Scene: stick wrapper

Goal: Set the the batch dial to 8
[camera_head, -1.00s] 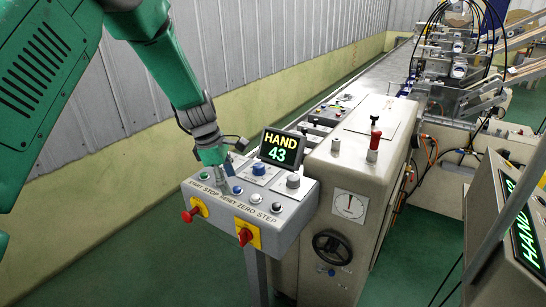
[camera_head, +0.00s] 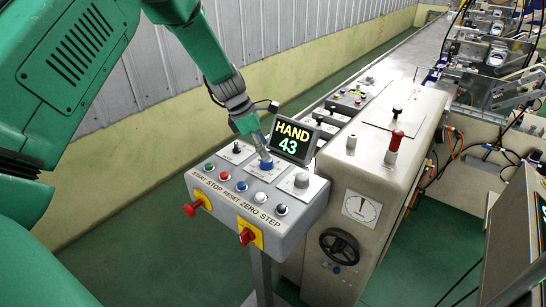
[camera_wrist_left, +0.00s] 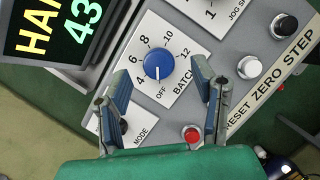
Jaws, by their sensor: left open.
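The batch dial is a round blue knob on a white plate on the grey control box; it shows in the head view (camera_head: 266,165) and large in the left wrist view (camera_wrist_left: 160,65). Its white mark points down to OFF. The numbers 4, 6, 8, 10 and 12 run around its upper side, with 8 at the upper left. My left gripper (camera_head: 261,147) is open just above the dial. In the left wrist view its fingers (camera_wrist_left: 163,82) stand to either side of the dial, apart from it. My right gripper is not in view.
A display (camera_head: 292,140) reading HAND 43 stands right behind the dial. The mode switch (camera_head: 236,148) and the jog speed knob (camera_head: 301,180) flank it. Several buttons, including a red one (camera_wrist_left: 192,134), line the front. Two red switches (camera_head: 246,236) are on the front face.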

